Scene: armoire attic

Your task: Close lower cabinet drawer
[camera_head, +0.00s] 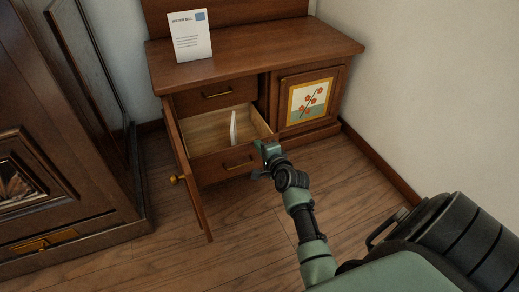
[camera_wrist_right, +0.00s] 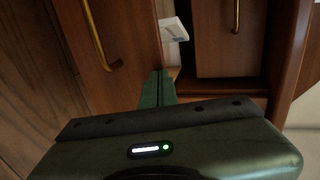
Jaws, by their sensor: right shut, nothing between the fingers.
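The lower drawer (camera_head: 222,164) of the brown wooden cabinet is pulled out, with a brass handle on its front. A white card or booklet (camera_head: 233,128) stands in it. In the right wrist view the drawer front (camera_wrist_right: 120,75) is at the left, and part of the white item (camera_wrist_right: 173,30) shows. My right gripper (camera_head: 262,150) is shut and empty at the right end of the drawer front. In the right wrist view its fingers (camera_wrist_right: 158,86) are together beside the front's edge. I cannot tell whether they touch it. My left gripper is not in view.
The upper drawer (camera_head: 215,96) looks shut. A cabinet door (camera_head: 188,170) stands swung open at the left of the drawers. A painted door (camera_head: 308,100) at the right is shut. A white card (camera_head: 190,38) stands on top. A dark armoire (camera_head: 60,130) is at the left.

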